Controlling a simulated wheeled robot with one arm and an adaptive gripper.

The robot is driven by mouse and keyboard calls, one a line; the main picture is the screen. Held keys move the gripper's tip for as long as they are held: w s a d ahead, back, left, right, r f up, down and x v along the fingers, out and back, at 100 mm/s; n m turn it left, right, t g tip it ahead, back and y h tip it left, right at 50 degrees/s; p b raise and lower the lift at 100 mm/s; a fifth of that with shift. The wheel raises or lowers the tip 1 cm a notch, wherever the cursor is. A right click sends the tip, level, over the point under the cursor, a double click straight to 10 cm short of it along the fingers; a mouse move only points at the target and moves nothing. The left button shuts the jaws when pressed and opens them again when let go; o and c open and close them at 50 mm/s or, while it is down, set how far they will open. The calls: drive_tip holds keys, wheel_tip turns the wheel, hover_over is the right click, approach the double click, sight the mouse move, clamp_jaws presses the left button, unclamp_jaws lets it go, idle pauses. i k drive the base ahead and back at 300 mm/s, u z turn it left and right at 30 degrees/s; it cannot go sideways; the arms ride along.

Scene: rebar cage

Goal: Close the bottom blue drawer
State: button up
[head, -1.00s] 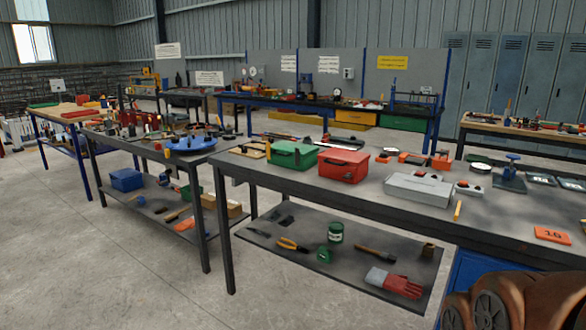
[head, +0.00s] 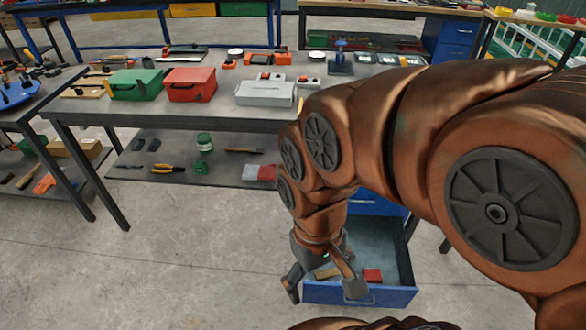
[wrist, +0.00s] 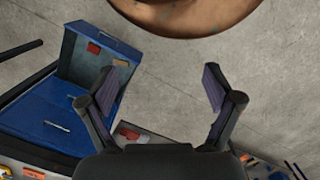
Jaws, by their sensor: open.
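The bottom blue drawer (head: 398,297) is pulled out from the blue cabinet (head: 376,206) under the bench, low at the right of the head view. Its grey inside holds a red block and a tan piece. In the wrist view the drawer (wrist: 110,37) is at the upper left, beside a blue cabinet face (wrist: 45,112) with a handle. My gripper (head: 324,287) is open and empty, at the left part of the drawer front in the head view. In the wrist view my gripper (wrist: 160,80) has bare floor between its fingers. I cannot tell whether it touches the drawer.
The dark workbench (head: 225,118) above carries a green box (head: 136,85), a red box (head: 190,85) and a grey case (head: 265,93). Its lower shelf (head: 190,170) holds several tools. My arm hides much of the cabinet. Concrete floor (head: 190,270) is clear at the front left.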

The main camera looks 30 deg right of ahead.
sight(376, 241)
drive_tip(key=z, duration=2.45)
drive_tip(key=k, duration=1)
drive_tip(key=u, duration=0.9)
drive_tip(key=i, duration=0.5)
